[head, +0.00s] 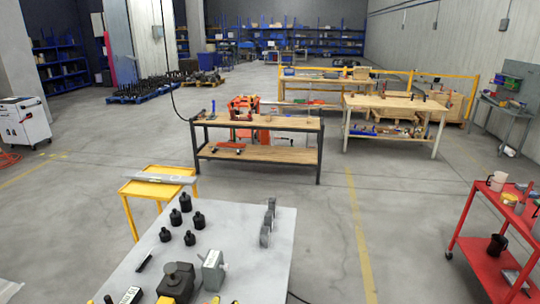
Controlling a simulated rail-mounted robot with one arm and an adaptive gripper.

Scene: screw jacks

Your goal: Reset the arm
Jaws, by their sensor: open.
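My arm and gripper are not in the head view, so I cannot see where they are. A light grey table (235,235) stands at the bottom, cut off by the lower edge. Several small black screw jacks (199,220) stand upright in a loose group on its left half. A larger dark grey block-like unit (176,280) and a lighter grey unit (212,270) stand near the front. Grey upright metal parts (267,222) stand near the right edge. A thin black piece (144,263) lies at the left.
A yellow cart (158,185) stands beyond the table's left corner. A red cart (490,232) with containers is at the right. A black-framed wooden workbench (262,122) stands behind, with another bench (395,103) to its right. The floor between table and red cart is open.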

